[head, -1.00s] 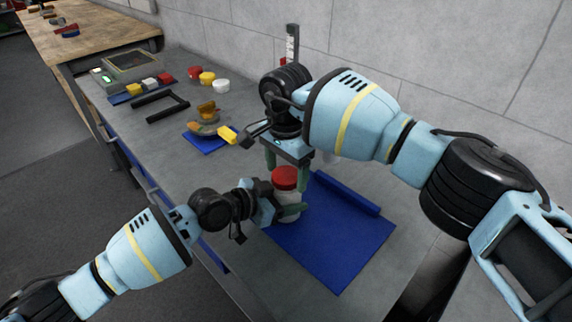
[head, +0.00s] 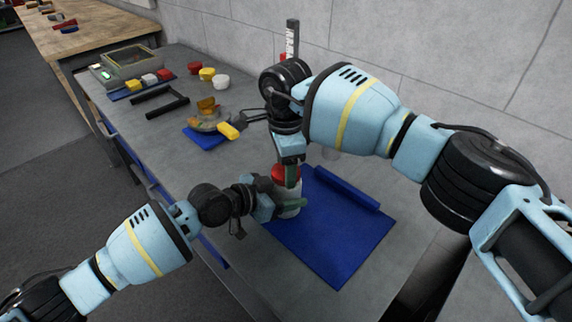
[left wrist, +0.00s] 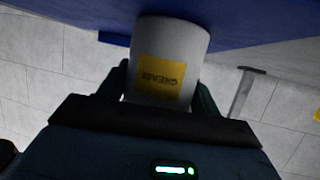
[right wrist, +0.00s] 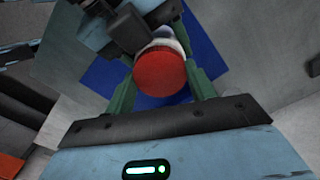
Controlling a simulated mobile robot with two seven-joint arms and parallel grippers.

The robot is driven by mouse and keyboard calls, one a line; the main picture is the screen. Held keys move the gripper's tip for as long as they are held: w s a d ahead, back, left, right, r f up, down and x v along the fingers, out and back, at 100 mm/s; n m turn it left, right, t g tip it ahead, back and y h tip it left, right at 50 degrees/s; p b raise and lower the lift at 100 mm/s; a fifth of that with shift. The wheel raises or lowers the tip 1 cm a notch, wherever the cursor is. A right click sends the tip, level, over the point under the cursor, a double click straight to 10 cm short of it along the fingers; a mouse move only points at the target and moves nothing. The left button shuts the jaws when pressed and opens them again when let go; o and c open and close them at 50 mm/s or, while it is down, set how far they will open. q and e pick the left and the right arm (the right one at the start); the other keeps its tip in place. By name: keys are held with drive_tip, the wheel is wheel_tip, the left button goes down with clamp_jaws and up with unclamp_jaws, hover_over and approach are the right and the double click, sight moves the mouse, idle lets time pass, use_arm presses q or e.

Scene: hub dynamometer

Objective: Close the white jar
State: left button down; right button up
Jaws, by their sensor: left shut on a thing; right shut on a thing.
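The white jar (head: 288,208) stands upright on the blue mat (head: 335,247), with the red lid (head: 279,174) on its top. In the left wrist view the jar (left wrist: 190,40) bears a yellow label reading GREASE. My left gripper (head: 282,207) is shut around the jar's body from the left. My right gripper (head: 287,172) comes down from above and is shut on the red lid. The right wrist view shows the lid (right wrist: 160,73) between its green fingers. Whether the lid is seated fully is hidden by the fingers.
A rolled blue edge (head: 347,188) lies along the mat's far side. Left of it are a device with a yellow part (head: 229,130), a black frame (head: 160,104) and several small red, white and yellow lids and jars (head: 207,74). The mat's front is clear.

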drive_tip(key=m, duration=0.3)
drive_tip(key=shift+m, duration=0.4)
drive_tip(key=o, duration=1.1)
drive_tip(key=shift+r, duration=2.25)
drive_tip(key=shift+c, duration=0.5)
